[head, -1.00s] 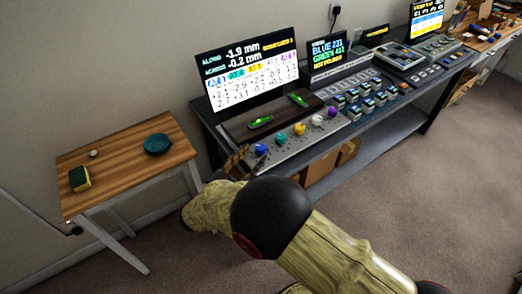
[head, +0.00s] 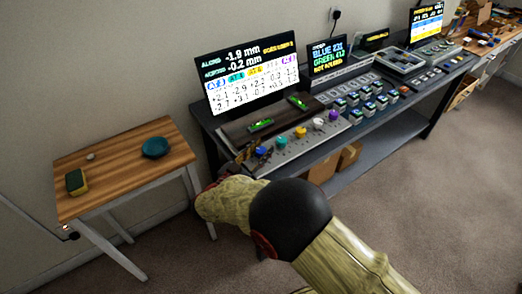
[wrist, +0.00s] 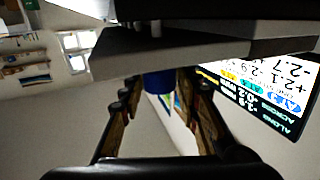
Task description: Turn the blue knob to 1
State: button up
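The blue knob (head: 261,151) is the leftmost in a row on the sloped grey panel (head: 293,145). In the wrist view, where the scene appears upside down, the blue knob (wrist: 158,82) shows between the two fingers of my gripper (wrist: 162,94). The gripper is open, with a gap on each side of the knob; I see no contact. In the head view my gripper (head: 254,161) is at the panel's left end by the knob, partly hidden by my arm. The knob's pointer and any scale marks cannot be read.
Teal (head: 281,141), yellow (head: 301,132), white (head: 318,124) and purple (head: 333,115) knobs continue the row. A large screen (head: 250,74) stands behind the panel. A wooden side table (head: 115,165) with a teal bowl (head: 155,147) and a sponge (head: 76,182) stands at the left.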

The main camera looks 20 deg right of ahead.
jog(key=c, duration=0.6)
jog(key=shift+c, duration=0.5)
jog(key=shift+r+n+t+y+p, duration=0.1)
jog(key=shift+n+t+y+p, duration=0.25)
jog(key=shift+p, duration=0.25)
